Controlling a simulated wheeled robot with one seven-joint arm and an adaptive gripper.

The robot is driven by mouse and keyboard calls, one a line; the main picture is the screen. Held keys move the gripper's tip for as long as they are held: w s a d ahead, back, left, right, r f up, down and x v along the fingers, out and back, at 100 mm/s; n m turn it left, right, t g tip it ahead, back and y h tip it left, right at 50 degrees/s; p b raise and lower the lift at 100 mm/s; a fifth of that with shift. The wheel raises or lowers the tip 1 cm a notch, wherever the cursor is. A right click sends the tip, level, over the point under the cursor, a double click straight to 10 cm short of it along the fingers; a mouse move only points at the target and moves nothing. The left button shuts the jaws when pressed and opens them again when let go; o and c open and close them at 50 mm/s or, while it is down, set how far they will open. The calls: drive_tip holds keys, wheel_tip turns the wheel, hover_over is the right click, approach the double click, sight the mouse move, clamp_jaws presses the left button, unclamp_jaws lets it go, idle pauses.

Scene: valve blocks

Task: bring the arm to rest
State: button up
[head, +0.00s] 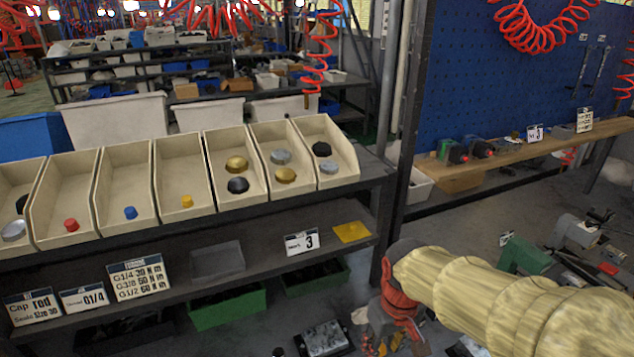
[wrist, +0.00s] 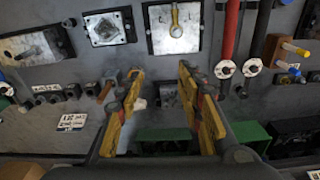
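My gripper (wrist: 160,78) shows in the wrist view with its two yellow-and-black fingers spread apart. I see nothing held between them. In the head view my arm, in a pale yellow sleeve, reaches in from the lower right. The gripper (head: 385,335) hangs low there, beside the right end of the bench, and its fingers are hard to make out. Beyond the fingers the wrist view shows a square metal block (wrist: 105,29) and a light plate with a brass-coloured part (wrist: 176,28).
A dark bench (head: 380,180) holds a row of cream bins (head: 125,185) with coloured caps. Its lower shelf carries label cards (head: 138,277) and a yellow plate (head: 352,232). Green crates (head: 228,308) sit below. A blue pegboard (head: 510,80) and wooden shelf (head: 560,150) stand at right.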

drive_tip(key=s+d+r+m+t, duration=0.4)
drive_tip(key=s+d+r, duration=0.1)
drive_tip(key=s+r, duration=0.5)
drive_tip(key=shift+s+r+t, duration=0.2)
drive_tip(key=shift+s+t, duration=0.1)
drive_tip(key=shift+s, duration=0.2)
